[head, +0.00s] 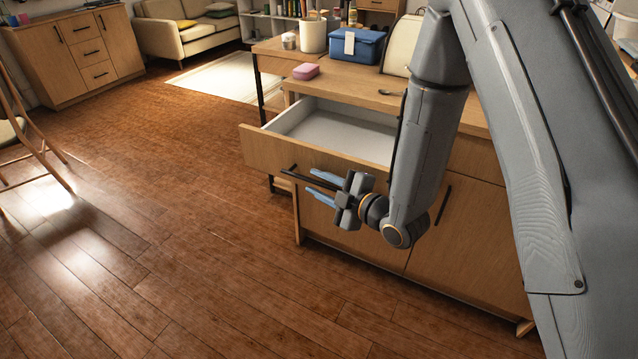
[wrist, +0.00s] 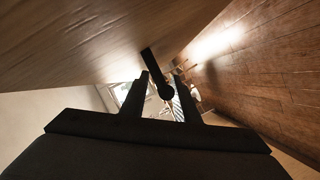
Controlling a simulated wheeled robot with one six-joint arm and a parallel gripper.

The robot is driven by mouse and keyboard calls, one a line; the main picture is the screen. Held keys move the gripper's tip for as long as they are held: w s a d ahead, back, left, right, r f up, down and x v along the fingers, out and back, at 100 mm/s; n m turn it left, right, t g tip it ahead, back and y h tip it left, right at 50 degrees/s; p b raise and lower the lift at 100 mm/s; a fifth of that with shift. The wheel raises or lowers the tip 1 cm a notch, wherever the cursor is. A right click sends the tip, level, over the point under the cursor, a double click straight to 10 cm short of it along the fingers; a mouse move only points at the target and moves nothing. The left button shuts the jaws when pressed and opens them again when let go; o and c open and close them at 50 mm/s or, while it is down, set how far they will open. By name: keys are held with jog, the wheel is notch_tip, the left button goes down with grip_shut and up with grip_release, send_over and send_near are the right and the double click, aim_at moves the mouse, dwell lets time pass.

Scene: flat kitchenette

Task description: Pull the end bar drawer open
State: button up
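The drawer (head: 265,150) at the left end of the wooden counter unit is pulled well out, and its white inside (head: 340,132) looks empty. Its black bar handle (head: 292,174) runs along the front panel. My gripper (head: 310,182) is at the handle, with one blue finger above the bar and one below. In the wrist view the bar (wrist: 156,72) lies between the two dark fingers (wrist: 162,76), with gaps visible on both sides, so the fingers are open around it. Part of the handle and front is hidden behind my gripper.
Closed cabinet doors (head: 468,225) lie below. The wooden floor (head: 150,210) before the drawer is clear. A chair (head: 35,150) stands far left.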

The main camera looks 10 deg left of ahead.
jog(key=b+v, duration=0.1)
jog(key=v, duration=0.6)
jog(key=shift+s+d, duration=0.25)
jog(key=shift+d, duration=0.05)
jog(key=shift+r, duration=0.15)
